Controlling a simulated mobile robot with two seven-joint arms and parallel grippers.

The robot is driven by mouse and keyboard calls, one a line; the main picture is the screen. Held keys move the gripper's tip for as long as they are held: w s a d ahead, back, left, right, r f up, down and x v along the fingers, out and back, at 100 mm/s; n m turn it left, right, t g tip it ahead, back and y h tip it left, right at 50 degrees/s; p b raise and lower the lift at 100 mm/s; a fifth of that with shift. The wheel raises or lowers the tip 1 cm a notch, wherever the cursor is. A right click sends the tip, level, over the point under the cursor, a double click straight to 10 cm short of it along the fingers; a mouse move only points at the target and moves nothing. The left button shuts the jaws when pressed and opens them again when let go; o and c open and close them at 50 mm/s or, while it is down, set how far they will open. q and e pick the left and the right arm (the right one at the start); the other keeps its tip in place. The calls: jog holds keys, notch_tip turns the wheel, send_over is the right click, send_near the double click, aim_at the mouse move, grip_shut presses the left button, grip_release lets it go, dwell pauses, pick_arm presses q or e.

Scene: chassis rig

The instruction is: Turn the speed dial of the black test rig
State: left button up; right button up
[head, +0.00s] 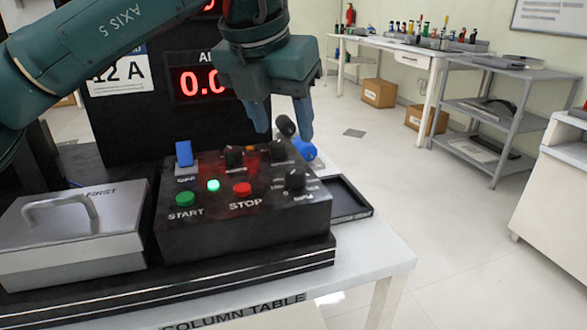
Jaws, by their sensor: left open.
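The black test rig (245,229) stands on the table with its sloped control panel facing me. The panel bears a black dial (295,179) at the right, a black knob (234,157) at the upper middle and another dark knob (277,150) at the upper right. Their small labels are too blurred to tell which is the speed dial. My left gripper (281,124) is open above the panel's far right, its blue fingers pointing down. My right gripper is out of view.
A green START button (185,199), a red STOP button (242,189) and a blue switch (184,153) share the panel. A lidded metal box (72,238) stands at the left. A black tray (348,200) lies at the right. The red display (199,82) rises behind.

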aim_at(295, 170)
pick_arm(q)
jog(key=b+x, duration=0.1)
jog(key=x, duration=0.8)
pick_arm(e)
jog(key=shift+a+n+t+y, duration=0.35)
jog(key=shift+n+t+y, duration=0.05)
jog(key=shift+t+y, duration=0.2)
pick_arm(q)
jog(key=shift+c, duration=0.5)
jog(key=c, duration=0.9)
